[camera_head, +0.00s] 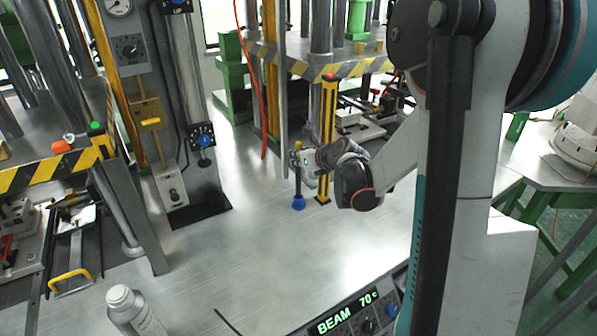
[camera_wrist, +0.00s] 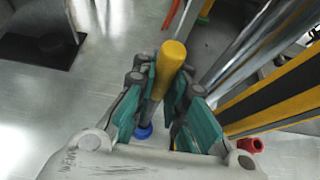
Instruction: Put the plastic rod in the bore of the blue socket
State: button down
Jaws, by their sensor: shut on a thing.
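My gripper (camera_head: 302,162) is shut on the plastic rod (camera_head: 298,185), which hangs nearly upright below it in the head view. In the wrist view the rod (camera_wrist: 171,58) has a yellow top end and a paler shaft between the teal finger pads of my gripper (camera_wrist: 165,85). The blue socket (camera_head: 298,203) is at the rod's lower end in the head view. It also shows partly behind the rod and a finger in the wrist view (camera_wrist: 143,132). The bore is hidden, so I cannot tell whether the rod's end is inside it or just above it.
A yellow-black press post (camera_head: 326,130) stands close to the right of the rod. A red part (camera_wrist: 250,145) lies right of my gripper in the wrist view. A white bottle (camera_head: 130,308) and a display box (camera_head: 350,315) are in front. The metal table is clear left of the socket.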

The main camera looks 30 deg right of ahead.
jog(key=shift+f+b, duration=0.7)
jog(key=shift+f, duration=1.3)
jog(key=shift+f, duration=0.15)
jog(key=c, duration=1.6)
grip_release()
jog(key=p, duration=0.3)
send_near(300, 169)
jog(key=shift+s+r, duration=0.5)
